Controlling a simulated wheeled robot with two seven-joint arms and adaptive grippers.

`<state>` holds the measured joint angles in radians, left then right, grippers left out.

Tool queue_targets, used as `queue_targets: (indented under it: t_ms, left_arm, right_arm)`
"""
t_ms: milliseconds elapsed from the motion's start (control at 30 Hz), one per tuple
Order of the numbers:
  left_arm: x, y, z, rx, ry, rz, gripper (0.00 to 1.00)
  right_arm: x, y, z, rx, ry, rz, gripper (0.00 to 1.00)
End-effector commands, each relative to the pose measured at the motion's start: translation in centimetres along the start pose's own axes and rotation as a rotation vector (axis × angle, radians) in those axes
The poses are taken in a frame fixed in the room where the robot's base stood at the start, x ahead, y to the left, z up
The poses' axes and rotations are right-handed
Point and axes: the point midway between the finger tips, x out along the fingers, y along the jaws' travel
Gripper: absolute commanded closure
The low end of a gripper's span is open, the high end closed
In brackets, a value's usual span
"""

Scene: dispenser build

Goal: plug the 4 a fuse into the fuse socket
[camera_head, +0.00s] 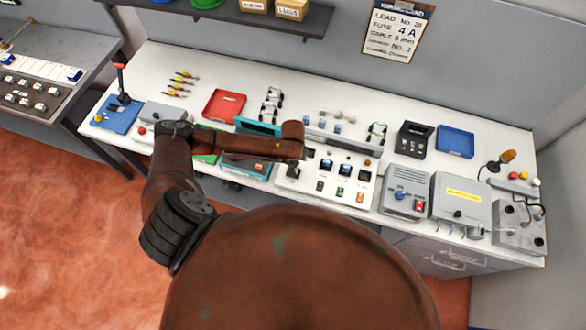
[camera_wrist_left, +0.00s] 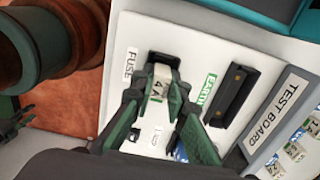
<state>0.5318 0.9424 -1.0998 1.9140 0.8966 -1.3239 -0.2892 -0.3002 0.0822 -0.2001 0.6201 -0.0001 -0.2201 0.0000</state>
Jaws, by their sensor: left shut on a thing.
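My left gripper (camera_wrist_left: 158,94) is shut on the 4 A fuse (camera_wrist_left: 164,82), a pale piece with a "4A" label between the fingertips. The fuse is at the black fuse socket (camera_wrist_left: 163,57), beside the "FUSE" label on the white test board (camera_wrist_left: 220,40). I cannot tell how deep it sits, as the fingers and fuse hide most of the socket. In the head view my left gripper (camera_head: 292,171) is over the left part of the test board (camera_head: 335,192). A small dark shape at the left wrist view's left edge may be my right gripper (camera_wrist_left: 14,121); its state is unclear.
A black slotted block (camera_wrist_left: 231,94) stands close right of the socket. Red (camera_head: 224,105) and blue (camera_head: 455,141) trays and a grey box (camera_head: 404,190) stand on the bench. A wall card (camera_head: 398,28) reads "FUSE 4A". Some clear bench lies at the back.

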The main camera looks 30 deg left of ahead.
Motion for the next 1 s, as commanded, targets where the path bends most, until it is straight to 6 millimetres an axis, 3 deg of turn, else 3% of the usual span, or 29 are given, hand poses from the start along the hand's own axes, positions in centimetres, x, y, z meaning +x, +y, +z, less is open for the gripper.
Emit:
queue_targets:
  t_ms: [67,100,367,833,1000]
  left_arm:
    - [0.96,0.83,0.03,-0.001,0.000,0.017,1.00]
    - [0.98,0.85,0.03,-0.001,0.000,0.018,0.84]
    - [1.03,0.96,-0.01,-0.002,0.002,0.020,0.66]
    - [0.73,0.83,0.09,-0.002,0.000,0.017,0.66]
    - [0.63,0.70,0.11,-0.002,0.000,0.014,0.52]
  right_arm:
    - [0.15,0.00,0.02,0.000,0.000,0.000,0.60]
    - [0.15,0.00,0.02,0.000,0.000,0.000,0.60]
    - [0.17,-0.02,0.03,0.000,0.000,0.000,0.60]
    - [0.13,-0.34,-0.10,0.002,0.001,-0.003,0.60]
    - [0.12,-0.34,-0.09,0.002,0.001,-0.003,0.60]
